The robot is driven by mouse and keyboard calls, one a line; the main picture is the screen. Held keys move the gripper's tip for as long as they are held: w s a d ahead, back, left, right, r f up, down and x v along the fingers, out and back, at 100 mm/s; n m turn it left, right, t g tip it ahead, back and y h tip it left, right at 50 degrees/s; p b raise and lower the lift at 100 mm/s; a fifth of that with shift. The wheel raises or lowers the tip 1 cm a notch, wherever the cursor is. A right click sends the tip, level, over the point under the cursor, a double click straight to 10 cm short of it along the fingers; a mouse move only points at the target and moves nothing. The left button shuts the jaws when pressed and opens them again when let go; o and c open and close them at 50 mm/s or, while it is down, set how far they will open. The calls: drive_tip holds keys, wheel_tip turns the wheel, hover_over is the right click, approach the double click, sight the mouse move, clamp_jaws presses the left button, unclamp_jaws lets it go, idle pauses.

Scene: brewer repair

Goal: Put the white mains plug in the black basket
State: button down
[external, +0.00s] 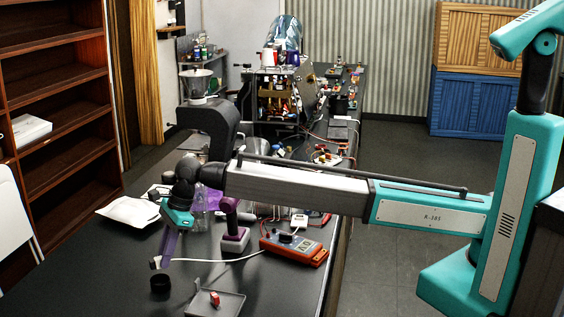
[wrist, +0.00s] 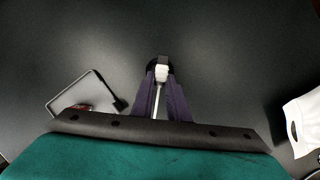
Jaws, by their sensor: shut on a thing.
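The white mains plug (external: 155,262) is between the fingertips of my gripper (external: 160,260), and its white cable trails right towards the orange meter. In the wrist view the plug (wrist: 161,74) shows at the tips of the purple fingers (wrist: 162,84), with the cable running back between them. The black basket (external: 160,283), a small round black cup, stands on the dark bench just below the plug. The plug appears above its rim with a small gap. In the wrist view the basket (wrist: 157,61) is partly hidden behind the plug.
A grey tray (external: 228,306) with a red part stands right of the basket. The bench left of the basket is clear.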

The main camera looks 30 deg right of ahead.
sight(160, 258)
drive_tip(key=shift+f+b, duration=0.85)
drive_tip(key=shift+f, duration=0.9)
drive_tip(key=c, duration=1.6)
unclamp_jaws()
drive_tip(key=shift+c, duration=0.2)
drive_tip(key=shift+r+p, duration=2.2)
drive_tip(key=shift+r, duration=1.35)
